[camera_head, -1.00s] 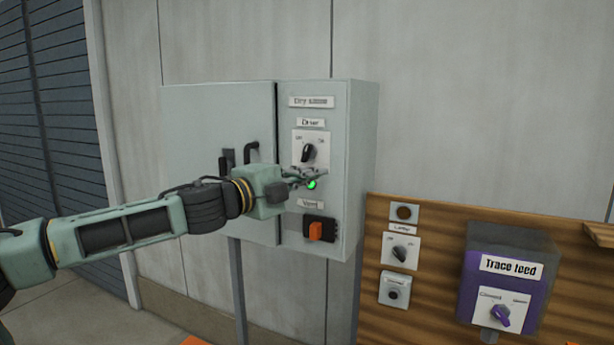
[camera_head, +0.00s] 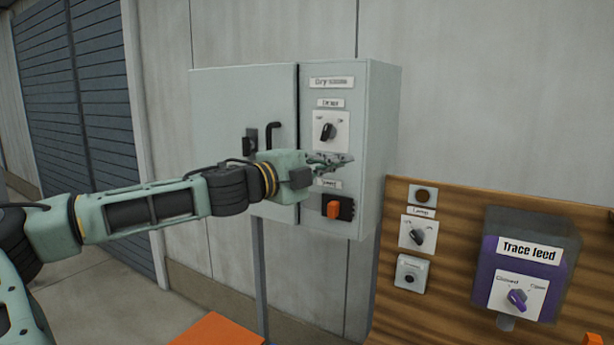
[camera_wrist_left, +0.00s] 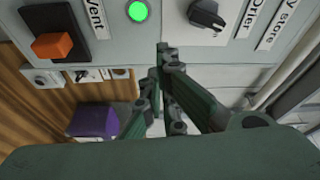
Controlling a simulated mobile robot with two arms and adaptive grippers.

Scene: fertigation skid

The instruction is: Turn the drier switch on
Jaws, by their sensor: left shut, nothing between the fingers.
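The drier switch (camera_head: 328,131) is a black rotary knob on a white plate, below the "Drier" label (camera_head: 330,103) on the grey cabinet (camera_head: 380,150). Its pointer leans from upright in the head view; I cannot read its end marks clearly. The knob also shows at the top of the left wrist view (camera_wrist_left: 205,15). My left gripper (camera_head: 343,163) is shut and empty, just below the switch plate and apart from the knob. Its closed fingertips (camera_wrist_left: 167,50) point at the panel. A lit green lamp (camera_wrist_left: 138,12) shows in the wrist view; the fingers hide it in the head view.
An orange rocker (camera_head: 334,209) on a black plate sits below my gripper. The cabinet's left door has a black handle (camera_head: 273,135). To the right, a wooden board (camera_head: 392,300) carries a lamp switch (camera_head: 418,235) and a purple "Trace feed" box (camera_head: 490,262).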

